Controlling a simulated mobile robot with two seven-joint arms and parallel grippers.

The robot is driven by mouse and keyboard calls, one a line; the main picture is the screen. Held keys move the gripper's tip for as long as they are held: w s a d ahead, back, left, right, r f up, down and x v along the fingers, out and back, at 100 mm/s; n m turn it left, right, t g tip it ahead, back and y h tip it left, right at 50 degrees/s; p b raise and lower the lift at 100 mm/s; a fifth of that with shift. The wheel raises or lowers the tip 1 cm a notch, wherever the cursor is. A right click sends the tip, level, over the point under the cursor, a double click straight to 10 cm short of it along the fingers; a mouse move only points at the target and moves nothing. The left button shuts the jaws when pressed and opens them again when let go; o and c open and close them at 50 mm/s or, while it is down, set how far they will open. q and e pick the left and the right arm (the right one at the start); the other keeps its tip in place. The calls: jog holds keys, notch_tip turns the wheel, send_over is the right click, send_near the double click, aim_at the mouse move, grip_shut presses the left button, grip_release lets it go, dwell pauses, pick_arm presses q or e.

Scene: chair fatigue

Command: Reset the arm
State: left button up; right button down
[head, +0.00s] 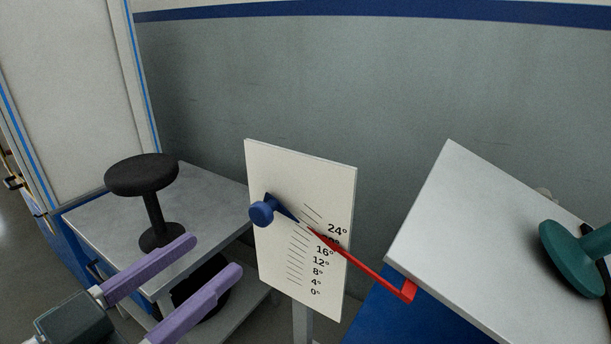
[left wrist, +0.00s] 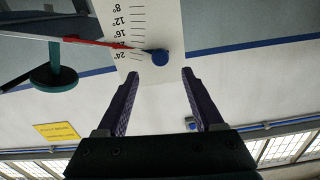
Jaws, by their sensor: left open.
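A white scale board (head: 265,165) with degree marks from 0° to 24° stands upright in the middle of the head view. A pointer arm (head: 375,273), blue near its pivot and red beyond, slopes down to the right across the scale, covering the 20° label. Its blue knob (head: 262,213) is at the board's left side. My left gripper (head: 213,256) has purple fingers, open and empty, left of and below the knob. In the left wrist view, the knob (left wrist: 160,57) appears just beyond and between the open fingertips (left wrist: 161,73), apart from them. My right gripper is not seen.
A tilted grey panel (head: 450,220) stands at right with a teal stool-shaped object (head: 575,258) on it. At left, a grey table (head: 205,190) bears a black round stool (head: 142,175). A grey wall (head: 400,90) is behind. The space between gripper and knob looks clear.

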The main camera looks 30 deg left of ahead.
pick_arm(q)
jog(key=shift+s, duration=0.15)
dwell(0.4)
jog(key=d+r+g+p, duration=0.2)
jog(key=d+g+p, duration=0.3)
jog(key=g+p, duration=0.2)
jog(key=s+r+g+y+p, duration=0.1)
jog(key=s+r+g+p, duration=0.5)
jog(key=s, duration=0.4)
notch_tip(320, 180, up, 36)
jog(key=g+p, duration=0.1)
jog(key=p, duration=3.5)
jog(key=shift+s+r, duration=0.15)
jog(key=shift+s, duration=0.1)
jog(key=shift+a, duration=0.1)
